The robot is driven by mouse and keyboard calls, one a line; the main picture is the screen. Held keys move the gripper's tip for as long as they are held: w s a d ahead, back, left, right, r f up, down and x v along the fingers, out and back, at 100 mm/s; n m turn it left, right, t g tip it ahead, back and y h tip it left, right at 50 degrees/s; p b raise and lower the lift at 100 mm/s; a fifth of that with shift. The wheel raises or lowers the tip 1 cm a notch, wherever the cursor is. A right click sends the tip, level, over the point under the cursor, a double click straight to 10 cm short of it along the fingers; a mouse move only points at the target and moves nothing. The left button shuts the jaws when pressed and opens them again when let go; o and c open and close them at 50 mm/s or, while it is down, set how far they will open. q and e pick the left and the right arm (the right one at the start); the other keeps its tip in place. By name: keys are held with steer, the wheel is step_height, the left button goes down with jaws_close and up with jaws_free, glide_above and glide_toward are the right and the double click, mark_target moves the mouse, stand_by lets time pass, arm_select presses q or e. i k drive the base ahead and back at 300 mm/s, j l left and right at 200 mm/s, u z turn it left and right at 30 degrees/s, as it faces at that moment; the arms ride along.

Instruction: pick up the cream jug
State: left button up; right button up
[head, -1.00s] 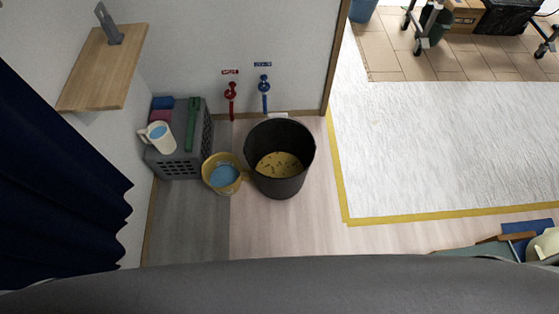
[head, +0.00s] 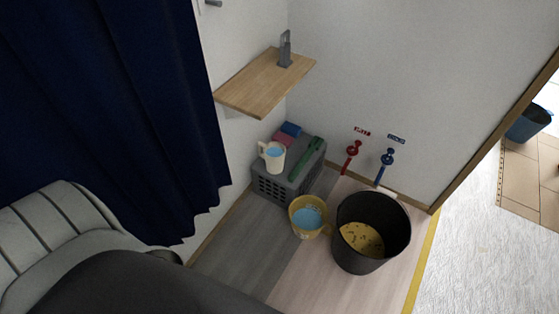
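Neither of my grippers shows in the head view. Nothing is touching the jug except the crate under it.
A yellow bucket (head: 308,221) with blue contents and a large black bucket (head: 370,230) stand on the floor right of the crate. A wooden shelf (head: 262,82) juts out above. A dark blue curtain (head: 120,110) hangs at the left. Red (head: 351,155) and blue (head: 386,163) taps are on the wall.

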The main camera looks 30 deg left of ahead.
mark_target(274, 154)
steer(key=u, duration=0.85)
